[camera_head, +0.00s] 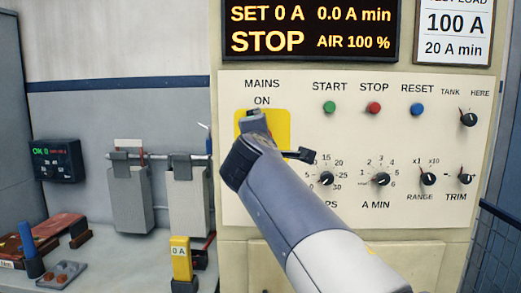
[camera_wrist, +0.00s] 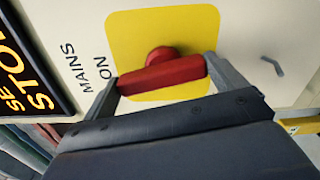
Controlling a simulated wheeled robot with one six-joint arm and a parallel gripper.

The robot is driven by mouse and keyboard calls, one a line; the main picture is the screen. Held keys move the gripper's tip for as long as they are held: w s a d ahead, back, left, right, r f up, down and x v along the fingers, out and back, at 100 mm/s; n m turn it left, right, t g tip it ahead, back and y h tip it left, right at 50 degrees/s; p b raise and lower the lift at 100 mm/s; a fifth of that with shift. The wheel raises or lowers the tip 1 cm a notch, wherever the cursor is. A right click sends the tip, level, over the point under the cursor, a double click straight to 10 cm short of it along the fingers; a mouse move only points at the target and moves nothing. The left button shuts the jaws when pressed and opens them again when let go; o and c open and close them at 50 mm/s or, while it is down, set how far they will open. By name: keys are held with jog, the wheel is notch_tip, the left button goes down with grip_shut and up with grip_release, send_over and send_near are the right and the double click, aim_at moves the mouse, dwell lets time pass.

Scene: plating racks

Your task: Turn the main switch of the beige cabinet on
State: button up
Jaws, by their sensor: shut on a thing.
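The beige cabinet (camera_head: 350,230) fills the right of the head view, with a cream control panel. Its main switch is a red handle (camera_wrist: 165,73) on a yellow plate (camera_wrist: 125,35), labelled MAINS ON. In the wrist view my gripper (camera_wrist: 162,76) is shut on the red handle, one finger at each end of it. In the head view my gripper (camera_head: 258,122) is in front of the yellow plate (camera_head: 281,128) and hides the red handle. The display (camera_head: 308,28) reads SET 0 A, 0.0 A min, STOP, AIR 100 %.
Green (camera_head: 329,107), red (camera_head: 374,108) and blue (camera_head: 418,109) buttons and several black knobs sit right of the switch. My arm covers part of the lower panel. Grey hanging blocks (camera_head: 128,200) and a yellow 0 A meter (camera_head: 181,260) stand left of the cabinet.

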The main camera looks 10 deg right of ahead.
jog(key=shift+f+m+b, duration=0.1)
jog(key=shift+m+b, duration=0.65)
jog(key=shift+m, duration=0.35)
jog(key=o, duration=0.7)
jog(key=b+v, duration=0.2)
jog(key=v, duration=0.8)
jog(key=shift+s, duration=0.4)
jog(key=shift+w, duration=0.1)
